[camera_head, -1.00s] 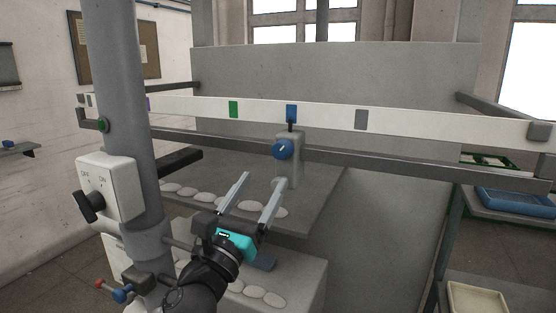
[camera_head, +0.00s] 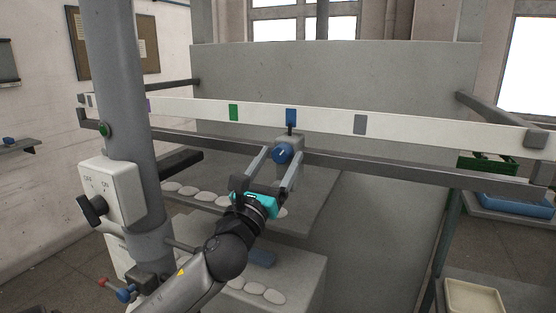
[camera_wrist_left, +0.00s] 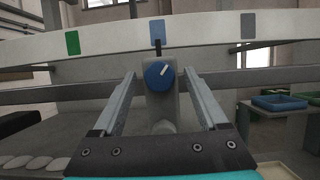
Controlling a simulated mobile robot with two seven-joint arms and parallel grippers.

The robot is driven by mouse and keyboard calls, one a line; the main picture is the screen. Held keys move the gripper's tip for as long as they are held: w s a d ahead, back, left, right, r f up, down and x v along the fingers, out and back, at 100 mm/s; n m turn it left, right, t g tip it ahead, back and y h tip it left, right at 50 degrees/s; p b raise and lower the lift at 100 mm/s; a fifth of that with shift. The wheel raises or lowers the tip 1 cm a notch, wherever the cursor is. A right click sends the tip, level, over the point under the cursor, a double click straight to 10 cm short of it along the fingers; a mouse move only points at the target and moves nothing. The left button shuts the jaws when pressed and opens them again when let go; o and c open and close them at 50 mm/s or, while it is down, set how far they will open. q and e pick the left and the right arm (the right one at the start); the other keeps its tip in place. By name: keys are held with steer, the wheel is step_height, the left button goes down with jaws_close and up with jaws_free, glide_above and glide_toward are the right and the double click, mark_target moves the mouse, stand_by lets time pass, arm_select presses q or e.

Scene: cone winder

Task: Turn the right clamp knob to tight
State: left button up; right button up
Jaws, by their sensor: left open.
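The blue clamp knob (camera_head: 282,153) with a white pointer line is on a grey clamp block (camera_head: 297,146) on the dark rail, below the white bar's blue mark (camera_head: 291,115). In the left wrist view the knob (camera_wrist_left: 159,75) shows its line slanting up and to the right. My left gripper (camera_head: 276,158) is open, its two fingers pointing at the clamp. In the left wrist view the fingers stand either side of the knob, with gaps on both sides; I cannot tell how far short of it the tips are. My right gripper is not in view.
The white bar (camera_head: 420,126) has green (camera_head: 233,112) and grey (camera_head: 360,124) marks. At the left stands a grey post with an OFF/ON switch box (camera_head: 112,191). White oval pieces (camera_head: 188,190) lie on the grey shelf below. A blue tray (camera_head: 515,203) is at the right.

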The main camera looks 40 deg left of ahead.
arm_select(q)
steer(key=shift+c, duration=0.3)
jaws_close()
steer(key=shift+n, duration=0.5)
steer(key=n+y+p, duration=0.1)
steer(key=n, duration=0.2)
steer(key=shift+d+g+y, duration=0.1)
steer(key=shift+g+y, duration=0.3)
steer(key=n, duration=0.2)
steer(key=n+g+y, duration=0.1)
steer(key=shift+d+r+n+y+p, duration=0.1)
steer(key=shift+n+y+p, duration=0.2)
steer(key=shift+n, duration=0.1)
steer(key=n+g+y, duration=0.1)
steer(key=n, duration=0.2)
steer(key=n+g, duration=0.2)
steer(key=n, duration=0.2)
steer(key=shift+w+d+r+y, duration=0.1)
steer(key=shift+d+y, duration=0.05)
steer(key=shift+y, duration=0.25)
steer(key=shift+r+n+g, duration=0.1)
steer(key=shift+n+g, duration=0.4)
steer(key=shift+n, duration=0.75)
steer(key=shift+r+n+g, duration=0.1)
steer(key=shift+n+g, duration=0.4)
steer(key=shift+n, duration=0.75)
